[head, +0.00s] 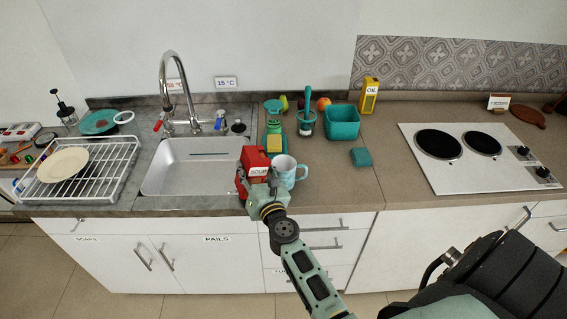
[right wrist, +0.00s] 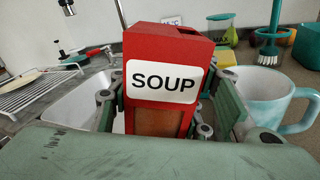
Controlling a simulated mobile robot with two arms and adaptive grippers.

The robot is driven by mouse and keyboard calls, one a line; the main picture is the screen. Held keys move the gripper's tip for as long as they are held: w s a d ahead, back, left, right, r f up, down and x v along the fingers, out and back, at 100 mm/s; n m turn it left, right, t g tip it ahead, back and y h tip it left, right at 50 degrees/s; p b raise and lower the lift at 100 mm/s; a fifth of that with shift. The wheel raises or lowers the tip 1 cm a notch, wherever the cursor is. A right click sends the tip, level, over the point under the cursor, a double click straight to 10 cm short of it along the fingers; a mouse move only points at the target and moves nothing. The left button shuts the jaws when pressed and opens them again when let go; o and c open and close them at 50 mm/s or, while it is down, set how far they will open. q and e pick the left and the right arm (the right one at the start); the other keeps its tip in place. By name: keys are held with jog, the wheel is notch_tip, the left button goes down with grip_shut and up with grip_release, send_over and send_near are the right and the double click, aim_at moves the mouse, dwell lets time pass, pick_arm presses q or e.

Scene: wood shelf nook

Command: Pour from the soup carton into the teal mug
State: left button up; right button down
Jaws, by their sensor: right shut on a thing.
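The red soup carton (head: 254,163) is at the counter's front, between the sink and the mug. Its white SOUP label (right wrist: 162,82) faces my right wrist camera. My right gripper (head: 258,182) is shut on the carton, with a finger on each side in the right wrist view. The carton looks about upright; I cannot tell whether its base touches the counter. The pale teal mug (head: 286,172) stands upright just right of the carton, its handle to the right. It also shows in the right wrist view (right wrist: 268,98). Its inside bottom is hidden. My left gripper is not in view.
The sink (head: 165,180) and dish rack (head: 110,180) lie left. A teal block (head: 361,157) lies right.

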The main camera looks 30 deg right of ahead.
aim_at(255, 153)
jog(key=shift+d+r+m, duration=0.15)
jog(key=shift+m, duration=0.15)
jog(key=shift+s+d+r+m+p, duration=0.1)
jog(key=shift+d+r+m+p, duration=0.45)
jog(key=shift+r+m+p, duration=0.45)
dwell(0.9)
jog(key=shift+s+d+r+m+p, duration=0.1)
jog(key=shift+d+r+m+p, duration=0.2)
jog(key=shift+m, duration=0.4)
jog(key=shift+f, duration=0.2)
jog(key=shift+m, duration=0.4)
jog(key=shift+f+m+b, duration=0.1)
jog(key=shift+m+b, duration=0.3)
jog(key=shift+a+r+m+p, duration=0.1)
jog(key=shift+r+m+p, duration=0.2)
jog(key=shift+a+r+m+p, duration=0.15)
jog(key=shift+r+m+p, duration=0.3)
jog(key=shift+m, duration=0.15)
jog(key=shift+a+r+m, duration=0.15)
jog(key=shift+r+m, duration=0.2)
jog(key=shift+m, duration=0.45)
